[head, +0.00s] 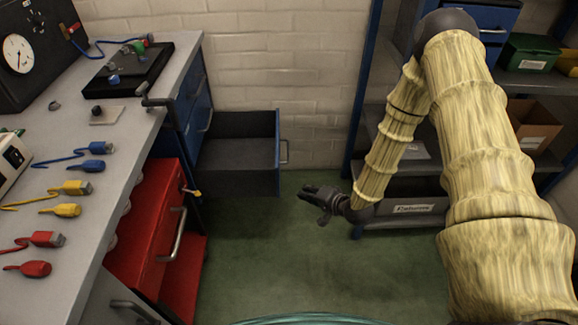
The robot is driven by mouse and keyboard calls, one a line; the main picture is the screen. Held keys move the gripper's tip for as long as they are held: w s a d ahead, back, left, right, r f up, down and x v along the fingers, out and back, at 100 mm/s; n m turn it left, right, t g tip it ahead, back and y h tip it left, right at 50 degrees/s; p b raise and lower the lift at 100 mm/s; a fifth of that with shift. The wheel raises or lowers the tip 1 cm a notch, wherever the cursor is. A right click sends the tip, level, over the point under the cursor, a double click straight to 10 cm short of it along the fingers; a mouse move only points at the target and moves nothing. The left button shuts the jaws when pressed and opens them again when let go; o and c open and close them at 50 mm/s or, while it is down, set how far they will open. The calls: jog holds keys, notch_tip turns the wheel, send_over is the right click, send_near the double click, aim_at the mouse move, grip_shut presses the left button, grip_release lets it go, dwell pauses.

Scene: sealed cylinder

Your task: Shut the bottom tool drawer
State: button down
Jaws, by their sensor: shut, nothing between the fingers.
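A blue tool drawer (279,160) is pulled far out from the blue cabinet (186,105) under the bench. Its dark inside looks empty, and its front with a grey handle (284,152) faces right. It is the lowest drawer I can see in that cabinet; the bench and red cabinet hide part of the cabinet. My gripper (304,193) is shut and empty. It appears to the right of and slightly below the drawer front, pointing left toward it, with a visible gap between them.
A red cabinet (165,225) with a handle stands nearer me on the left. The bench (120,180) holds coloured cables and plugs. A blue-framed shelf (362,100) with bins stands at the right. The green floor (290,250) between is clear.

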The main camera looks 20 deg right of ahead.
jog(key=w+d+m+t+y+b, duration=0.2)
jog(key=w+d+m+t+b, duration=0.15)
jog(key=w+d+b, duration=0.5)
jog(key=w+a+r+y+b, duration=0.1)
jog(key=w+a+b, duration=0.1)
jog(key=w+a, duration=0.6)
jog(key=shift+w+a+n+t+b, duration=0.35)
jog(key=shift+w+a+t, duration=0.1)
jog(key=shift+w, duration=0.75)
